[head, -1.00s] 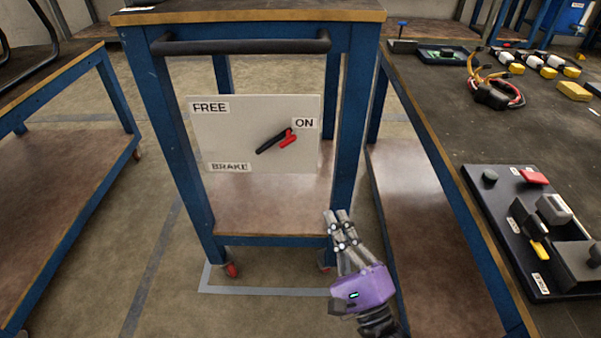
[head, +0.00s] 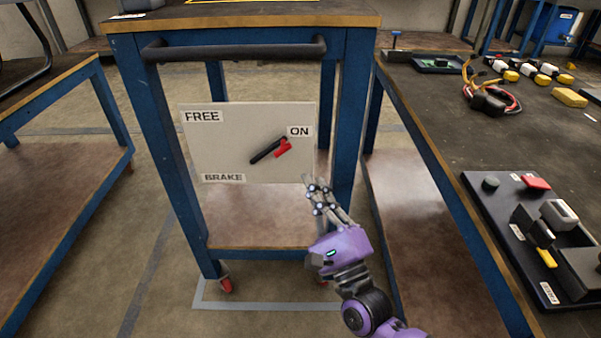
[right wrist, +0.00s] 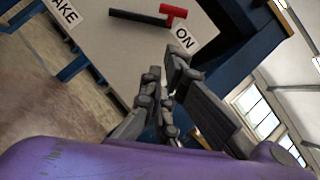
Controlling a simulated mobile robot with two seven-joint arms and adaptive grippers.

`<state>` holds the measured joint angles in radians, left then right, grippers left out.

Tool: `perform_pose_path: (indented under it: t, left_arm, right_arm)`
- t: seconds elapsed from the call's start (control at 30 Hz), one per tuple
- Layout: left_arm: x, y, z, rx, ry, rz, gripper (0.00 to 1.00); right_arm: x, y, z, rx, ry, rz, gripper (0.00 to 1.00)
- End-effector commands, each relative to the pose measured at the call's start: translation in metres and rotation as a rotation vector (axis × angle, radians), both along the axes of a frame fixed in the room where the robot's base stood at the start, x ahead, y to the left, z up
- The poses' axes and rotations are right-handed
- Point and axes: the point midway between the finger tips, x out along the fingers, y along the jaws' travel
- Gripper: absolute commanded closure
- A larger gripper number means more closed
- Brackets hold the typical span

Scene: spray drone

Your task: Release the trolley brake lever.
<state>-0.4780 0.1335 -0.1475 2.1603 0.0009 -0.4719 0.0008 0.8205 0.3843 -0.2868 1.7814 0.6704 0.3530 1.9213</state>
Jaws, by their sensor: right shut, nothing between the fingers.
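The brake lever (head: 268,151) is a black bar with a red part at its right end. It sits on a pale panel (head: 235,125) of the blue trolley, slanting up to the right toward the ON label (head: 300,131). A FREE label (head: 202,116) is at the panel's upper left. In the right wrist view the lever (right wrist: 140,17) lies ahead at the top. My right gripper (head: 317,183) is shut and empty, below and to the right of the lever, apart from it, by the panel's lower right corner. My left gripper is not in view.
The trolley's handle bar (head: 235,48) runs across above the panel. A blue trolley leg (head: 350,150) stands right of the panel. A bench (head: 440,120) with a black control board (head: 490,205) is at the right, another table (head: 60,165) at the left.

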Motion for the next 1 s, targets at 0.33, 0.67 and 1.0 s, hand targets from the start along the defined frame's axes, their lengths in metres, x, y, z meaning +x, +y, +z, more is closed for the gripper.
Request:
perform_pose_path:
  t: [0.33, 0.67, 1.0]
  left_arm:
    - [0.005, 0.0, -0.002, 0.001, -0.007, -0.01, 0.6]
    - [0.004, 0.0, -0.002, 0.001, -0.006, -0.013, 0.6]
    - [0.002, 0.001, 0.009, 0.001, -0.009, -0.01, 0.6]
  right_arm:
    - [0.014, 0.026, 0.031, 0.0, 0.0, 0.0, 1.0]
    - [0.015, 0.028, 0.034, -0.001, 0.001, 0.0, 1.0]
    - [0.014, 0.029, 0.041, -0.044, -0.002, 0.0, 1.0]
